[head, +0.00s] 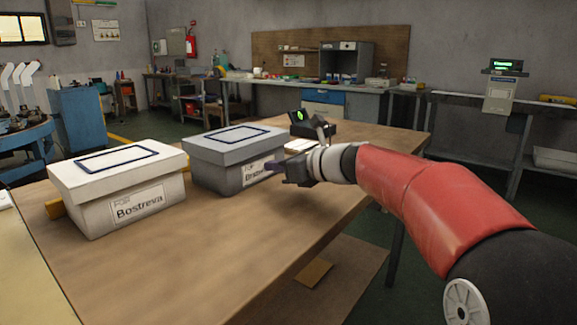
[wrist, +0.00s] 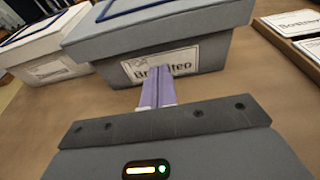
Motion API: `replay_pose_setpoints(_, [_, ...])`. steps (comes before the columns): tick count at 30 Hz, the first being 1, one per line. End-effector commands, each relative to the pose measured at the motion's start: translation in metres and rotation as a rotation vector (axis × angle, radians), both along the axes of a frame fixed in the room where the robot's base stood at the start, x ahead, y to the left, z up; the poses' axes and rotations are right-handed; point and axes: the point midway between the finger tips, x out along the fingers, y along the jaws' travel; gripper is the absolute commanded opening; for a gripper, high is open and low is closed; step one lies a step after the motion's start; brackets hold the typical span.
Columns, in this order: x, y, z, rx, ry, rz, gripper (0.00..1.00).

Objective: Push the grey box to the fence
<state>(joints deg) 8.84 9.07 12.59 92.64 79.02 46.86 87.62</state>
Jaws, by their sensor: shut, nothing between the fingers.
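The grey lidded box (head: 232,160) stands upright on the wooden table, right of a white lidded box (head: 120,190) labelled "Bostreva". A dark rectangle outline marks its lid, and a label is on its front; the grey box also fills the top of the wrist view (wrist: 165,40). My gripper (head: 275,167) is at the front right side of the grey box. Its purple fingers (wrist: 157,76) are together and empty, with tips in front of the label; I cannot tell if they touch it. A short yellow bar (head: 55,210) shows left of the white box, possibly the fence, mostly hidden.
A dark device with a green display (head: 308,121) stands at the table's far end. The table (head: 200,255) is clear in front of the boxes. The two boxes stand close together.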

Motion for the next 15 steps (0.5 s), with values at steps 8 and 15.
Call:
replay_pose_setpoints(8, [0.0040, 0.0054, -0.0011, 0.000, -0.002, -0.001, 0.00])
replay_pose_setpoints(15, [0.0058, 0.0077, -0.0006, 0.000, 0.000, 0.000, 0.00])
